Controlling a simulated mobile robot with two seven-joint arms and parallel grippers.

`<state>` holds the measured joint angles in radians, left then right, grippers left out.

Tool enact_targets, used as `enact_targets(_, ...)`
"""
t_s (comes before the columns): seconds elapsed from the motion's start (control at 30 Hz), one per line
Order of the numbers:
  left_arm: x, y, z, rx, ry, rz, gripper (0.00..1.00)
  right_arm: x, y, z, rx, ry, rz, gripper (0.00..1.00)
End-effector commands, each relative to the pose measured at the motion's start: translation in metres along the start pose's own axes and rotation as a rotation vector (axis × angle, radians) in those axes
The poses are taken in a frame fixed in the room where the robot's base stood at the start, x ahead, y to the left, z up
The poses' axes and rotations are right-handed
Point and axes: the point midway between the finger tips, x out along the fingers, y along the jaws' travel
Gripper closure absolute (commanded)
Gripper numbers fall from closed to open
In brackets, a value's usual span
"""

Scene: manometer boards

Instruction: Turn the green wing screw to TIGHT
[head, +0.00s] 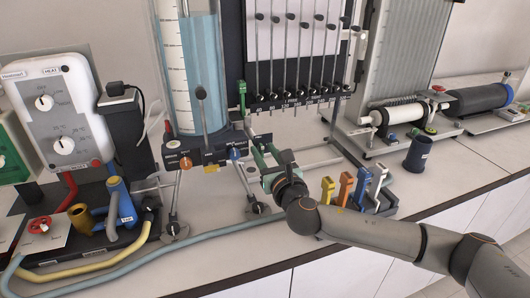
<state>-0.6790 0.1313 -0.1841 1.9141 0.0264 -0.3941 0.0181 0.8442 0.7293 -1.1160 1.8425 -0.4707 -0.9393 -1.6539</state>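My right arm comes in from the right, and its gripper (264,160) is over the bench in front of the manometer board's base. Dark green parts show around the gripper. I cannot tell whether they are its fingers or a thing of the bench, nor whether the fingers are open or shut. A small green knob (430,130) shows on the roller stand at the right, well apart from the gripper. It may be the green wing screw, but it is too small to tell its shape or any TIGHT mark. My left gripper is not in view.
A green clip (242,88) stands upright at the tube board's left edge. A rack holds yellow (327,190), orange (345,187), blue (362,186) and white (379,177) clips beside my wrist. A dark cup (417,154) stands right. A blue-grey hose (190,250) crosses the front.

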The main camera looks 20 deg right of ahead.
Motion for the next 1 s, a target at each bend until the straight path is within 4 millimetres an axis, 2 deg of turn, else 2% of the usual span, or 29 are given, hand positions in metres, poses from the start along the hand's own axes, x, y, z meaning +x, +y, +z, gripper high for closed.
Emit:
enact_targets(0.03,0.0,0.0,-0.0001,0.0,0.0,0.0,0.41,-0.0001,0.0001,0.0001,0.0,0.0,0.0,0.6)
enact_targets(0.4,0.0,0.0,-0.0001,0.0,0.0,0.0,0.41,-0.0003,-0.0002,0.0,0.0,0.0,-0.001,1.0)
enact_targets(1.0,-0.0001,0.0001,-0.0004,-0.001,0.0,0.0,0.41,-0.0004,-0.0006,-0.0003,0.013,0.001,-0.001,1.0)
